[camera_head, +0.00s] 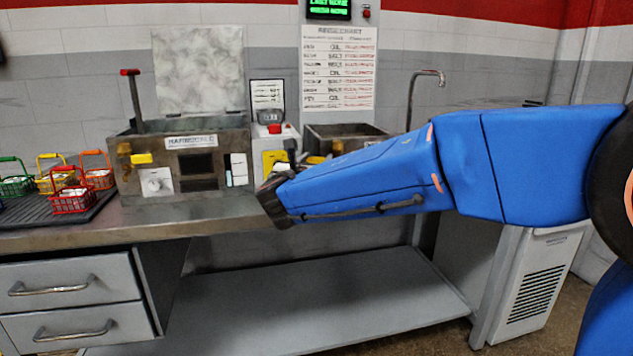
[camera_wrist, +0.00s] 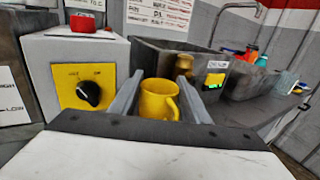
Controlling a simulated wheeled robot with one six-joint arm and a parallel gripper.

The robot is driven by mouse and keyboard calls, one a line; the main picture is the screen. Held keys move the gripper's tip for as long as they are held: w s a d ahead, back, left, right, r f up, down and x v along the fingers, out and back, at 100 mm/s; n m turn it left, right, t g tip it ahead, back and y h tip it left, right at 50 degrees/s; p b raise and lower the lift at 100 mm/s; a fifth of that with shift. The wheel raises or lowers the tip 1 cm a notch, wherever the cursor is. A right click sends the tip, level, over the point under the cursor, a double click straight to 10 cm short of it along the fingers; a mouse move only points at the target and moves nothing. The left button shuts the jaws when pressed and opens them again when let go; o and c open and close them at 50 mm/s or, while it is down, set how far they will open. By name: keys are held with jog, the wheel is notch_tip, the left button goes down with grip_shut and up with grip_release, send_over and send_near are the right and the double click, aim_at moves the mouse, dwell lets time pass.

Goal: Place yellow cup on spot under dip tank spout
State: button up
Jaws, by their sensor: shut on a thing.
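The yellow cup (camera_wrist: 158,98) is upright between the two fingers of my gripper (camera_wrist: 160,97) in the wrist view, with its handle on the right. My gripper is shut on it. The dip tank (camera_wrist: 150,58) is a dark metal box just beyond the cup, with a brass spout (camera_wrist: 183,66) on its front, slightly right of the cup. In the head view the dip tank (camera_head: 345,132) is partly hidden behind my blue arm, and the cup and fingertips are hidden. The spot under the spout is hidden, and I cannot tell whether the cup touches the counter.
A white control box with a yellow dial panel (camera_wrist: 85,85) stands left of the cup. A hardening furnace (camera_head: 185,160) stands further left, beside small wire baskets (camera_head: 73,195) on a dark tray. A sink (camera_wrist: 245,80) and colored items lie to the right.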

jog(key=shift+f, duration=2.8)
jog(key=shift+f, duration=0.15)
jog(key=o, duration=1)
jog(key=shift+o, duration=0.2)
jog(key=s+a, duration=0.3)
jog(key=s, duration=1.4)
jog(key=shift+a, duration=0.1)
